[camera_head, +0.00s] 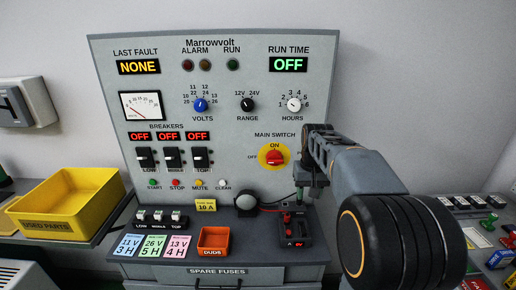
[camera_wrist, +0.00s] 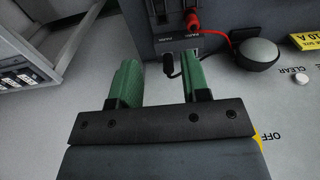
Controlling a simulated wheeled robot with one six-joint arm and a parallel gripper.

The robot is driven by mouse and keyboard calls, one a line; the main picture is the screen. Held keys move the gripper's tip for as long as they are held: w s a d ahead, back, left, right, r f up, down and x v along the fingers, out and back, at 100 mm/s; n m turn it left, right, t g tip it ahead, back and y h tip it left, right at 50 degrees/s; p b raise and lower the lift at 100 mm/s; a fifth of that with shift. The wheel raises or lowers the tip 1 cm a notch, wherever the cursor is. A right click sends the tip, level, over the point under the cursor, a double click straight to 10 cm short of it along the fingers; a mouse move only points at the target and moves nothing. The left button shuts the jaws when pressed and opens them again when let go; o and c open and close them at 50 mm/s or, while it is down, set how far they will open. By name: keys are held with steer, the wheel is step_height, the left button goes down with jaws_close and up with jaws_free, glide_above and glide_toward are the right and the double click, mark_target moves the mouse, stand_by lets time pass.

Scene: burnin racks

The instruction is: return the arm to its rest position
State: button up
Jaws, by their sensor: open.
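My arm reaches in from the right in the head view, in front of the grey Marrowvolt panel (camera_head: 230,110). My gripper (camera_head: 306,195) points down beside the red main switch (camera_head: 275,156), above the small fuse tester (camera_head: 292,228). In the wrist view my gripper (camera_wrist: 160,78) shows two green fingers standing apart with nothing between them. Part of the panel's right side is hidden behind my arm.
A yellow used-parts bin (camera_head: 65,205) stands at the left. An orange duds tray (camera_head: 214,241) and coloured cards lie on the ledge. Several small items stand at the far right.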

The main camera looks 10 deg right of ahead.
steer(key=s+a+f+n+t, duration=0.1)
steer(key=s+a+f, duration=0.1)
steer(key=s+a, duration=0.3)
steer(key=s+a+f+n+t, duration=0.1)
steer(key=s+a, duration=0.4)
steer(key=s, duration=0.6)
steer(key=shift+s+f+n+t+p, duration=0.35)
steer(key=shift+f+t, duration=0.25)
steer(key=shift+f, duration=0.35)
